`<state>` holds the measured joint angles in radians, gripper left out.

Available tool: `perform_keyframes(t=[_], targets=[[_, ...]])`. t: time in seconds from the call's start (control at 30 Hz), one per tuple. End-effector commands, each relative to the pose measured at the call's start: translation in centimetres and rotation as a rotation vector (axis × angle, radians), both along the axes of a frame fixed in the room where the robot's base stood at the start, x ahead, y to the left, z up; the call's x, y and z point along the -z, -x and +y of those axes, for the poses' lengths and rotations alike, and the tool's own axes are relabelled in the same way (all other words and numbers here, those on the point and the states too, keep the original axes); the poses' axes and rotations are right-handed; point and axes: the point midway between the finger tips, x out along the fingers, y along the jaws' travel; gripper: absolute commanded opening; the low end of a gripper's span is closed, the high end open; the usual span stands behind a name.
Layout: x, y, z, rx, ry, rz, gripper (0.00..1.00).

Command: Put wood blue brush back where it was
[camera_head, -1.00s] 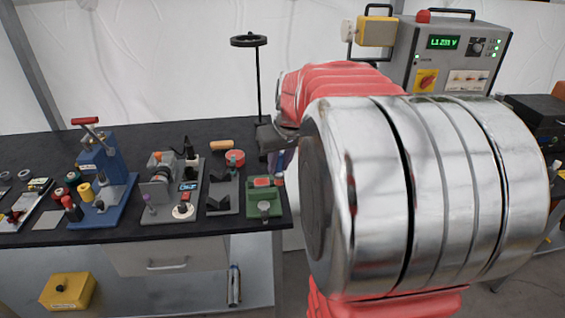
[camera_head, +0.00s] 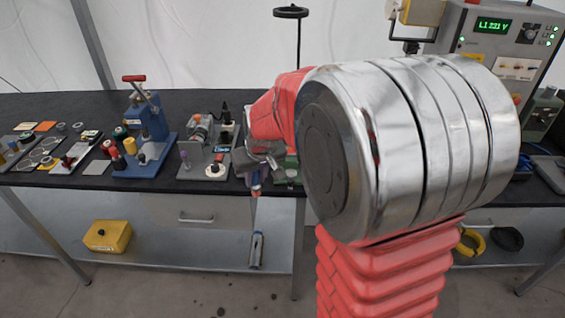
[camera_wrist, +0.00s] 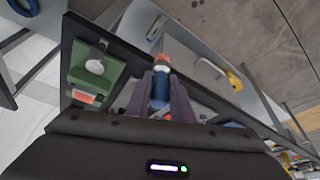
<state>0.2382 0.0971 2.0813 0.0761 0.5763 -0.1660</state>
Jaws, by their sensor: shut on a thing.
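My gripper (camera_head: 256,176) is in front of the black table's front edge in the head view, partly covered by my arm. In the wrist view my gripper (camera_wrist: 162,95) is shut on the wood blue brush (camera_wrist: 160,87). The brush's blue part is between the two dark fingers, and a pale and orange end (camera_wrist: 162,62) sticks out past them. The brush shows only as a small blue and orange end (camera_head: 256,188) in the head view. I cannot make out the brush's original place.
The black table (camera_head: 52,105) holds a blue press (camera_head: 146,145), a grey fixture (camera_head: 208,150) and a green fixture (camera_wrist: 97,68) close to my gripper. A metal cylinder (camera_head: 256,250) and a yellow box (camera_head: 107,237) are on the lower shelf. A power unit (camera_head: 500,50) stands at the right.

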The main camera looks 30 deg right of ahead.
Motion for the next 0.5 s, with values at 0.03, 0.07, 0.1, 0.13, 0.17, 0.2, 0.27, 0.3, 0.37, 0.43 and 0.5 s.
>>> perform_keyframes(t=[0.03,0.07,0.1,0.13,0.17,0.2,0.27,0.3,0.37,0.43,0.5], targets=[[1.1,-0.5,1.8,-0.024,0.0,0.004,0.0],[1.6,-0.8,2.7,-0.035,0.0,0.005,0.0],[2.4,-1.2,4.0,-0.049,0.0,0.005,0.0],[2.9,-1.5,4.9,-0.06,-0.001,0.005,0.0],[3.5,-1.7,5.8,-0.069,-0.001,0.004,0.0],[4.1,-2.1,6.9,-0.082,0.0,0.004,0.0],[5.0,-2.6,8.4,-0.1,-0.001,0.003,0.0],[5.5,-2.8,9.3,-0.109,-0.001,0.002,0.0],[6.1,-3.1,10.3,-0.117,-0.002,0.001,0.0],[6.5,-3.3,11.1,-0.126,-0.001,0.0,0.0],[6.7,-3.5,11.4,-0.129,-0.002,-0.001,0.0]])
